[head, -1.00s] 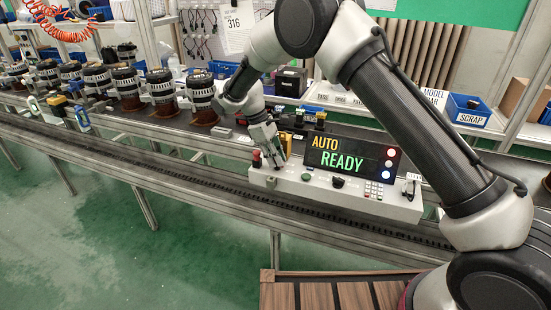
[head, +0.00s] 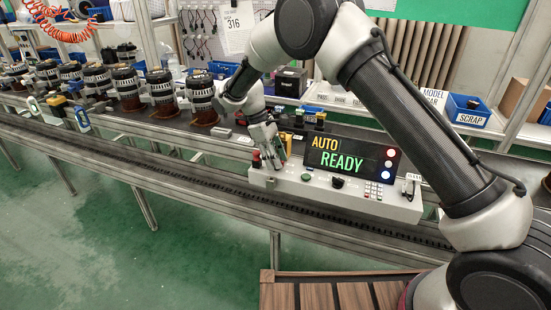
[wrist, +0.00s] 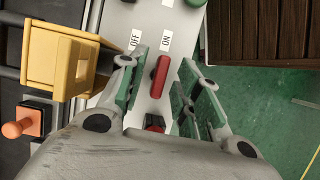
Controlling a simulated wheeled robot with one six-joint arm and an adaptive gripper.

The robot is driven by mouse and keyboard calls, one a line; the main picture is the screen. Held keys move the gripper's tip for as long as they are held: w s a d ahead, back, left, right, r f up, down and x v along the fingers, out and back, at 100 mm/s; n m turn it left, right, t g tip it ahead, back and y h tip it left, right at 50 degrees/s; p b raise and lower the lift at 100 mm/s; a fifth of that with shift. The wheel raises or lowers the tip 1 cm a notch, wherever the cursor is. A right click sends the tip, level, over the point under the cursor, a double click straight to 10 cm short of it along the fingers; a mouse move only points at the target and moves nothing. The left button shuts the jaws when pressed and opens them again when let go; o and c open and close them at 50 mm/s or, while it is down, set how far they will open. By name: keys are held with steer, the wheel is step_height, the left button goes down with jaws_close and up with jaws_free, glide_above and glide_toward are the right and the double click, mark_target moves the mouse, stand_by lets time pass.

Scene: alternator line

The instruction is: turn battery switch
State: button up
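The battery switch, a red lever (wrist: 160,76), stands on the light grey panel in the wrist view, beside the printed OFF and ON labels. Its long side runs roughly up the picture, leaning slightly right, and its top end is near the ON label (wrist: 166,41). My gripper (wrist: 163,72) is open, with its green-padded fingers on either side of the lever and a visible gap on each side. In the head view, my gripper (head: 272,157) is low over the left end of the control box (head: 330,193); the lever cannot be made out there.
A lit AUTO READY display (head: 350,155) stands right of my gripper. A red knob (head: 256,158) is close on its left. In the wrist view, a yellow block (wrist: 58,62) and an orange-knobbed part (wrist: 20,127) lie left. A conveyor holds several alternators.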

steer(key=v, duration=1.2)
step_height(320, 180, down, 4)
steer(key=s+d+m, duration=0.1)
steer(key=s+m, duration=0.1)
steer(key=s+d+r+m+y, duration=0.1)
steer(key=s+d+r+m, duration=0.1)
steer(key=s+d+r, duration=0.45)
steer(key=s+d+r+m+y, duration=0.1)
steer(key=s+d+r+m, duration=0.15)
steer(key=d, duration=0.65)
steer(key=s+d+r+m+y, duration=0.1)
steer(key=s+d+r+m, duration=0.1)
steer(key=s+d+r, duration=0.45)
steer(key=s+d+r+m+t, duration=0.2)
steer(key=s+d+t, duration=0.1)
steer(key=s+d, duration=0.5)
steer(key=s+d+r+m+t+y, duration=0.1)
steer(key=s+d+r+m+t, duration=0.2)
steer(key=s+d, duration=0.4)
steer(key=d, duration=0.3)
steer(key=shift+s+d, duration=0.3)
steer(key=shift+s, duration=0.1)
